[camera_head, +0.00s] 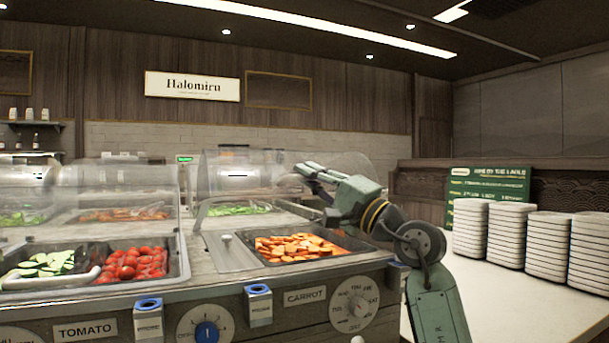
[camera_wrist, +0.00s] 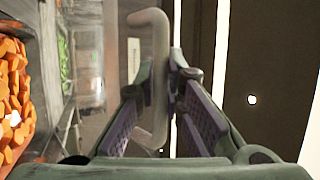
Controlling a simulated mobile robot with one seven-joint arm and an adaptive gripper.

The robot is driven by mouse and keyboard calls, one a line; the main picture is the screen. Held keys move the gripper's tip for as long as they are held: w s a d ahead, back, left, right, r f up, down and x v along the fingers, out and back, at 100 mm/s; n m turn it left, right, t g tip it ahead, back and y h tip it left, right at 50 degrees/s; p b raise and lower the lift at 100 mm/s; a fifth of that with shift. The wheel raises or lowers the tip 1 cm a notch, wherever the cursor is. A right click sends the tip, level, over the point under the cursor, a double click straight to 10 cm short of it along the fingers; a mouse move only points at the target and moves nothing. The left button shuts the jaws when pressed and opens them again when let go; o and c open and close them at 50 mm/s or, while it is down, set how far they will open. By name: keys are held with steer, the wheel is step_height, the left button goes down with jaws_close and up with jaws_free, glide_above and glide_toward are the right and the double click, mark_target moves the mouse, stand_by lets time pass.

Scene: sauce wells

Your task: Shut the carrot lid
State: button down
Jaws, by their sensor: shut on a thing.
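The carrot well (camera_head: 252,262), filled with orange carrot slices (camera_head: 300,246), sits in the counter above the CARROT label and shows uncovered from the front. Its clear curved lid (camera_head: 235,172) stands raised behind and above the well. My gripper (camera_head: 305,170) is up at the lid, right of its middle. In the wrist view, the pale bar handle (camera_wrist: 152,70) runs between the two fingers, and my gripper (camera_wrist: 163,100) is shut on it. Carrot slices (camera_wrist: 14,100) show at the left edge of the wrist view. The exact finger contact is small in the head view.
Tomatoes (camera_head: 136,263) and cucumber slices (camera_head: 45,262) fill the left well. A flat metal plate with a knob (camera_head: 228,251) lies left of the carrots. Dials and blue-topped holders (camera_head: 258,290) line the front. Stacked plates (camera_head: 545,250) stand right, beside a green sign (camera_head: 490,185).

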steer(key=s+f+b, duration=0.1)
steer(key=f+b, duration=0.1)
steer(key=f, duration=0.1)
steer(key=f+b, duration=0.1)
steer(key=f, duration=0.2)
steer(key=s+d+f+b, duration=0.1)
steer(key=f+b, duration=0.1)
steer(key=f, duration=0.1)
steer(key=shift+s+f+b, duration=0.1)
steer(key=shift+s+b, duration=0.2)
steer(key=shift+b, duration=0.05)
steer(key=c, duration=1.9)
jaws_free()
steer(key=shift+s, duration=0.1)
steer(key=shift+c, duration=0.2)
steer(key=shift+d, duration=0.1)
steer(key=v, duration=1.2)
